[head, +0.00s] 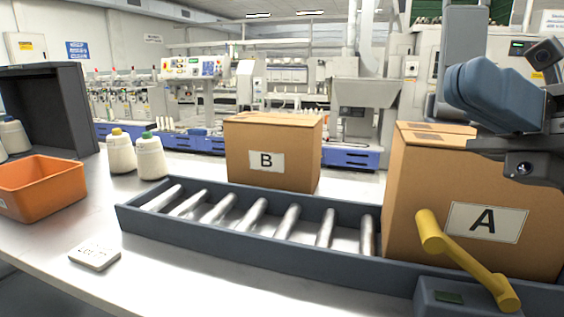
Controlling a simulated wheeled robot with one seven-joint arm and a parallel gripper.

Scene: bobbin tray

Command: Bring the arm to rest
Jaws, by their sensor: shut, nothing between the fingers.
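My arm reaches in at the right edge of the head view, with a blue-grey link over the box marked A (420,190). My gripper (480,147) is dark and points left in front of the upper part of that box. It is shut with nothing held. Whether it touches the box cannot be told. Part of the box's top and right side is hidden behind my arm.
A roller tray (190,237) crosses the table (200,275), with a yellow crank (460,260) at its right end. Box B (300,160) stands behind it. Thread cones (150,158), an orange bin (50,190), a dark open case (75,100) and a white tag (94,257) are left.

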